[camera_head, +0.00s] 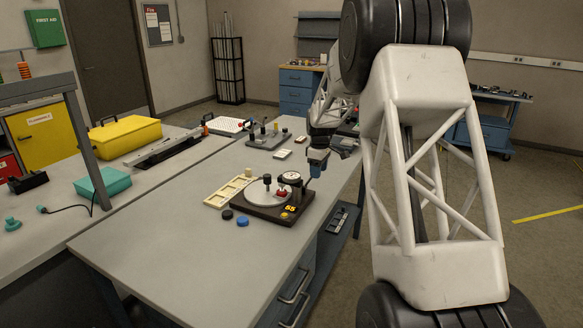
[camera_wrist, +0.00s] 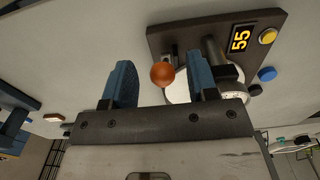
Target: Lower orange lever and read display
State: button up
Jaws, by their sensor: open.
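The orange ball knob (camera_wrist: 162,74) of the lever shows in the wrist view between my two blue fingers, apparently untouched; its depth relative to the fingertips is unclear. My gripper (camera_wrist: 160,64) is open and empty. In the head view my gripper (camera_head: 318,164) hangs just right of and above the dark-based tester (camera_head: 262,212); I cannot make out the orange knob clearly there. The display (camera_wrist: 240,39) reads 55 in yellow digits, and it also shows on the tester's front right in the head view (camera_head: 289,209). A small red piece (camera_head: 282,193) sits near the tester's pale disc.
A cream tray (camera_head: 214,200) stands left of the tester, with black and blue discs (camera_head: 242,220) before it. Another grey instrument (camera_head: 266,140) stands farther back. The front of the table (camera_head: 160,255) is clear.

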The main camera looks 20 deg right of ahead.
jog(key=shift+r, duration=2.15)
dwell(2.4)
